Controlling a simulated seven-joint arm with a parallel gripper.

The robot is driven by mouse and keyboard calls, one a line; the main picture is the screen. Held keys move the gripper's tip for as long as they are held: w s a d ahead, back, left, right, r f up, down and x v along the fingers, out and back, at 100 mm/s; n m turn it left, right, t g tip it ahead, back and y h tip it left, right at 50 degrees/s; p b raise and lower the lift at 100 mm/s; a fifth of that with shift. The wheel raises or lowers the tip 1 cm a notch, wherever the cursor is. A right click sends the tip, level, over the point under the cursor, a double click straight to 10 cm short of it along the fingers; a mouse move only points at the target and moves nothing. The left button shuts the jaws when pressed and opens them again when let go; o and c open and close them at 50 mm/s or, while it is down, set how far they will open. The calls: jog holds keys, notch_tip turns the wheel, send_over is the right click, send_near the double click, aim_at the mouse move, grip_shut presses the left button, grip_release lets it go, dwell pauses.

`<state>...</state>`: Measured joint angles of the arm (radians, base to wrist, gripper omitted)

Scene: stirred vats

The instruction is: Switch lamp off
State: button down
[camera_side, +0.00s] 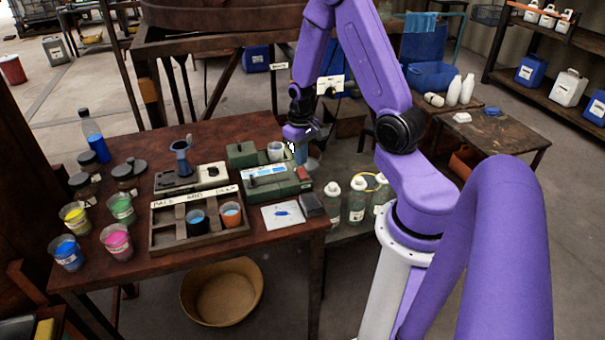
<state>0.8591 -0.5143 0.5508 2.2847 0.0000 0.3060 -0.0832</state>
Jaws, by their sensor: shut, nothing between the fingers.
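No lamp can be made out for certain. My gripper (291,147) is shut and empty, above the table's right back edge, just behind and above the green device. Its fingertips are small and partly hidden by the wrist.
A wooden tray (165,240) holds a blue and an orange cup. Cups of paint and dark-lidded jars (124,177) stand at the left, with a blue bottle (95,140). Translucent bottles (357,199) stand right of the table. A basket (222,293) is on the floor.

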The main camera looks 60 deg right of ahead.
aim_at(301, 170)
jog(key=shift+f, duration=1.25)
dwell(0.9)
jog(key=shift+r, duration=3.55)
jog(key=shift+a, duration=0.1)
